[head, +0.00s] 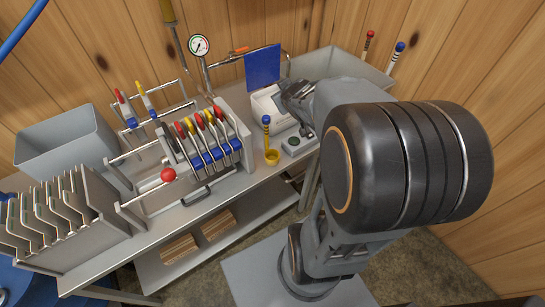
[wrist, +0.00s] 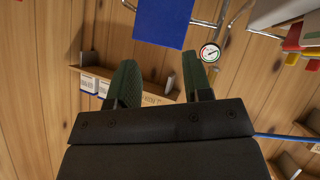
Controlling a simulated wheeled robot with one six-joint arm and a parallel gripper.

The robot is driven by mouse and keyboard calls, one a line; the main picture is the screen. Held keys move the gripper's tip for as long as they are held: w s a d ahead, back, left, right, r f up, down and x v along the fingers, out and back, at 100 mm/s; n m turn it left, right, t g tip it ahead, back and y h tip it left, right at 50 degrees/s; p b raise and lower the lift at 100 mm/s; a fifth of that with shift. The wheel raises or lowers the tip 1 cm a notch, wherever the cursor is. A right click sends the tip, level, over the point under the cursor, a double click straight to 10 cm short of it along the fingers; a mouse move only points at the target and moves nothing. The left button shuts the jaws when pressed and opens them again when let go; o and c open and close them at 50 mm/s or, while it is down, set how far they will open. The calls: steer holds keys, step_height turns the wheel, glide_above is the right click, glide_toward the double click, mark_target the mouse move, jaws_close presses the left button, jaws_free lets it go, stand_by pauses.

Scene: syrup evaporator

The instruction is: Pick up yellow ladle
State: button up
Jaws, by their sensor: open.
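The yellow ladle (head: 271,157) stands on the metal bench in the head view, its small yellow bowl low and its handle upright with a blue tip. It is to the right of the rack of colored-handled tools. My gripper (head: 288,97) is above and behind the ladle, apart from it, near a white device, and partly hidden by my arm. In the wrist view my gripper (wrist: 159,62) shows two dark green fingers spread apart with nothing between them. The ladle does not show in the wrist view.
A small grey box with a green button (head: 296,144) sits just right of the ladle. The tool rack (head: 237,122) is close on its left. A white device (head: 264,104) and a blue panel (head: 262,69) are behind. A gauge (head: 199,45) stands at the back.

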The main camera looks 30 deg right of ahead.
step_height(320, 180, down, 6)
steer(key=w+d+n+t+y+b, duration=0.1)
steer(key=w+d+b, duration=0.1)
steer(key=d, duration=0.1)
steer(key=n+t+y+b, duration=0.35)
steer(key=y+b, duration=0.25)
steer(key=y, duration=0.6)
glide_toward(266, 133)
steer(key=shift+n+y, duration=0.4)
steer(key=shift+n, duration=0.05)
steer(key=shift+w+d+f+p+x, duration=0.15)
steer(key=shift+f+p+x, duration=0.1)
steer(key=shift+x, duration=1.45)
steer(key=shift+w+d+f+p+x, duration=0.15)
steer(key=shift+f+p+x, duration=0.1)
steer(key=shift+x, duration=1.45)
steer(key=shift+w+d+f+p+x, duration=0.1)
steer(key=shift+d+f+p+x, duration=0.15)
steer(key=shift+x, duration=1.5)
steer(key=shift+s, duration=0.1)
jaws_close()
